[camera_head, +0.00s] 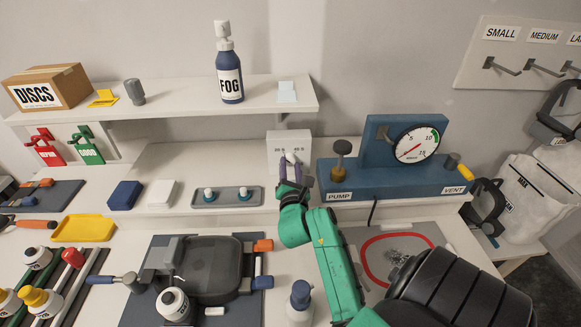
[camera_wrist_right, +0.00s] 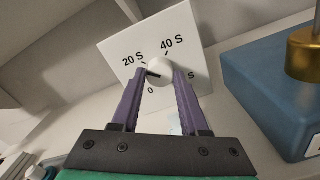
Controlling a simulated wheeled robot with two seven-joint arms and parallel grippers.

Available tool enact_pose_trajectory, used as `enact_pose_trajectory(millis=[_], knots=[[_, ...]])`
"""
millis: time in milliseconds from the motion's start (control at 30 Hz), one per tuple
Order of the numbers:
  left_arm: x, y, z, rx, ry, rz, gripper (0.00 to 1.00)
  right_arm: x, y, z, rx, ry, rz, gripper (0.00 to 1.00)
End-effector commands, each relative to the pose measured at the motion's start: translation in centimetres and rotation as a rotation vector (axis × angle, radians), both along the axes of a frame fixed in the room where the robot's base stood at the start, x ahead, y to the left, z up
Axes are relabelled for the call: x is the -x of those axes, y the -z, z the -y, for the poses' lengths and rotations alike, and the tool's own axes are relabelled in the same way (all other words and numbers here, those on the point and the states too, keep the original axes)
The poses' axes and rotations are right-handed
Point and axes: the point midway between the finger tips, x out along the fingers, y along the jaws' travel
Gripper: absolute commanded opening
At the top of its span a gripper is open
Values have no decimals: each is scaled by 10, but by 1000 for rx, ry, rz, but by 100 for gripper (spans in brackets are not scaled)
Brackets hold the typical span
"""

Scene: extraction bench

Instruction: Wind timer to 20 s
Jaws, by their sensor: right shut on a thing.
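The timer (camera_head: 289,143) is a white box standing at the back of the bench, with a round white knob (camera_wrist_right: 162,67) on its front face. In the right wrist view the timer face (camera_wrist_right: 185,33) shows 20 S, 40 S and 0 labels, and a label at right is partly hidden by a finger. The knob's black mark points left, between 0 and 20 S, close to the 20 S tick. My right gripper (camera_head: 291,168) is shut on the knob, its purple fingers (camera_wrist_right: 161,76) on either side. My left gripper is not in view.
Right of the timer stands a blue pump and vent unit (camera_head: 395,180) with a gauge (camera_head: 416,145). A grey tray (camera_head: 226,197) with two knobbed pieces lies to the left. A shelf (camera_head: 180,105) with a FOG bottle (camera_head: 229,75) is above left.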

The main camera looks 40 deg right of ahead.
Motion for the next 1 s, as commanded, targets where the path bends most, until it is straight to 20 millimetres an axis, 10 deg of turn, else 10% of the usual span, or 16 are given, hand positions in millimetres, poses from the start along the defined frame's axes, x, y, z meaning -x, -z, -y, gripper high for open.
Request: enact_pose_trajectory(millis=[900, 933, 1000], knots=[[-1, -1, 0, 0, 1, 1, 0, -1, -6, 0, -150, -5, 132, 0], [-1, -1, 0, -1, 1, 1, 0, -1, -6, 0, -150, -5, 132, 56], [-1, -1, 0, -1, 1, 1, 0, -1, -6, 0, -150, -5, 130, 74]])
